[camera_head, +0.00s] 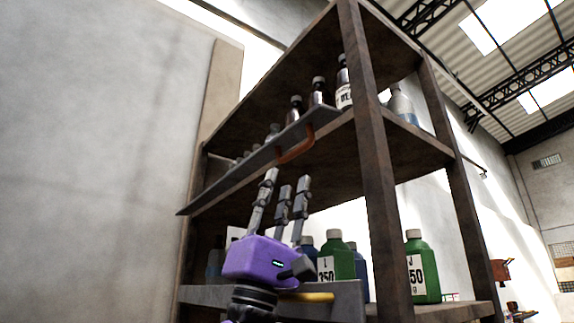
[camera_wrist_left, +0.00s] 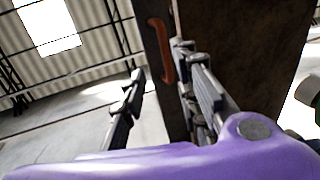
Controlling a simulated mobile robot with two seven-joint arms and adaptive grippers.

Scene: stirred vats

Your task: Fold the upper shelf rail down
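The upper shelf rail (camera_head: 240,174) is a long grey metal strip along the front of the upper shelf, with an orange-brown handle (camera_head: 296,151) near its right end. Its left end juts out past the shelf; I cannot tell its exact tilt. My left gripper (camera_head: 286,180), with a purple palm, is just below the handle, fingers pointing up and spread, empty. In the left wrist view the handle (camera_wrist_left: 157,50) shows beyond and between the spread fingers (camera_wrist_left: 157,75); contact is not clear. My right gripper is in neither view.
Several dark-capped bottles (camera_head: 318,92) stand behind the rail on the upper shelf. Green jugs (camera_head: 336,262) stand on the lower shelf behind a lower grey rail (camera_head: 345,298) with a yellow handle (camera_head: 306,297). A thick brown post (camera_head: 375,160) rises right of my gripper.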

